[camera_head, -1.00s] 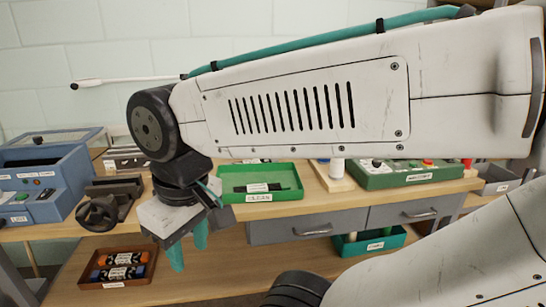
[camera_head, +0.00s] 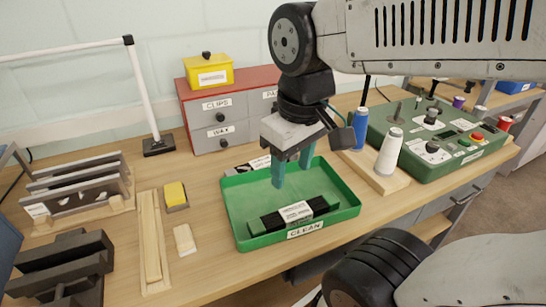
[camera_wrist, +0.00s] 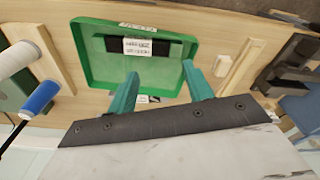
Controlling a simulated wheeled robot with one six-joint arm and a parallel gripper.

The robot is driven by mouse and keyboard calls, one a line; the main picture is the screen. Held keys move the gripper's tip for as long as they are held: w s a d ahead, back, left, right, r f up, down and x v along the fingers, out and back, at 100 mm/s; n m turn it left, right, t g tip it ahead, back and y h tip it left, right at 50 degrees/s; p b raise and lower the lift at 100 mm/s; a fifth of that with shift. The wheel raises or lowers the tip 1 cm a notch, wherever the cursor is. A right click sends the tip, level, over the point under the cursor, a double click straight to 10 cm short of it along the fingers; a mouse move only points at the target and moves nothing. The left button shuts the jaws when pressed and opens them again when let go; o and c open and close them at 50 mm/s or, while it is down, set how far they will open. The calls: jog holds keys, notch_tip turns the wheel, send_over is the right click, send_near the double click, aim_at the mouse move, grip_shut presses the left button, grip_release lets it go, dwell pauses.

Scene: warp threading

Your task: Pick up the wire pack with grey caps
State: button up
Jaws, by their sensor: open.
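A dark long piece (camera_head: 270,223) with a white label and green ends lies in the green tray (camera_head: 345,205) marked CLEAN. The wrist view shows its dark body (camera_wrist: 175,48) and the tray (camera_wrist: 88,68) too. My gripper (camera_head: 292,174) is open and empty, its teal fingers pointing down above the back part of the tray, apart from the piece. The fingers also show in the wrist view (camera_wrist: 160,72).
White (camera_head: 389,152) and blue (camera_head: 360,128) spools stand on a wooden board right of the tray, before a green control box (camera_head: 440,135). A grey drawer unit (camera_head: 218,122) stands behind. Left are a yellow block (camera_head: 175,195), wooden strips (camera_head: 152,238) and a slotted rack (camera_head: 75,190).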

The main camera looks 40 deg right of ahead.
jog(key=w+d+f+n, duration=0.1)
jog(key=w+d+n, duration=0.1)
jog(key=w+n, duration=0.35)
jog(key=w+d+f+n, duration=0.2)
jog(key=w, duration=0.6)
jog(key=n+g, duration=0.1)
jog(key=n, duration=0.7)
send_over(262, 162)
jog(key=shift+m, duration=0.25)
jog(key=f, duration=0.9)
jog(key=shift+s+f, duration=0.25)
jog(key=shift+f, duration=0.15)
jog(key=shift+w+f, duration=0.1)
jog(key=shift+f, duration=0.25)
jog(key=f, duration=0.7)
jog(key=shift+w+d+f, duration=0.1)
jog(key=shift+w+f, duration=0.1)
jog(key=shift+r, duration=0.1)
jog(key=c, duration=1)
